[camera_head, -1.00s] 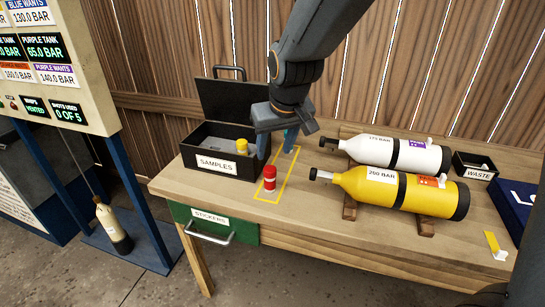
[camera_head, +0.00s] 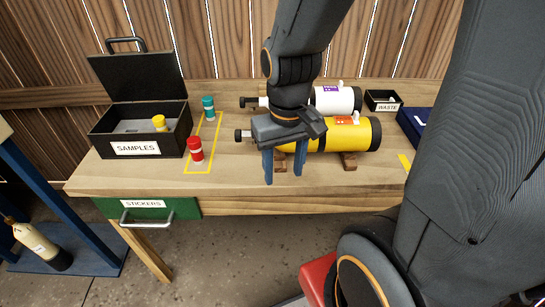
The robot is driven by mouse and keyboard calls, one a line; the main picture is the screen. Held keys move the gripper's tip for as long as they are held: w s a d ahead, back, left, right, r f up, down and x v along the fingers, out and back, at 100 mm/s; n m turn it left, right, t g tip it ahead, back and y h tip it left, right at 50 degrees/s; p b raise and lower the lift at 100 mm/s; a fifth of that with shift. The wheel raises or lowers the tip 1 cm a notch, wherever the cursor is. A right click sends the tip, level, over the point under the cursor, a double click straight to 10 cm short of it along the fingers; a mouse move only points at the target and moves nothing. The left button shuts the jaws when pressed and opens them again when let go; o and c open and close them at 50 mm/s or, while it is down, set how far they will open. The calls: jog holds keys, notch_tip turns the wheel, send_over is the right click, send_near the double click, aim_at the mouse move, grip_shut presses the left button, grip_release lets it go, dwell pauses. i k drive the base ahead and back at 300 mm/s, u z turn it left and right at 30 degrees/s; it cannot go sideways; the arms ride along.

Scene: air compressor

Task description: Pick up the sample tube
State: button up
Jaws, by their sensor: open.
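A red-capped sample tube (camera_head: 195,149) stands upright on the table inside a yellow taped outline. A teal-capped tube (camera_head: 208,108) stands behind it, near the back of the outline. A yellow-capped tube (camera_head: 159,123) is in the open black case labelled SAMPLES (camera_head: 137,149). My gripper (camera_head: 283,179) is open with blue fingers pointing down. It is to the right of the red-capped tube, in front of the yellow cylinder, and looks empty. My arm hides parts of both cylinders.
A yellow cylinder (camera_head: 340,140) and a white cylinder (camera_head: 336,99) lie on wooden cradles at the right. A black WASTE box (camera_head: 383,101) stands behind. A green STICKERS drawer (camera_head: 165,208) is under the table (camera_head: 235,185). The tabletop is clear in front of the tubes.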

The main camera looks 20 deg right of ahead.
aim_at(159, 121)
jog(key=u, duration=0.25)
jog(key=i, duration=0.7)
jog(key=z, duration=0.3)
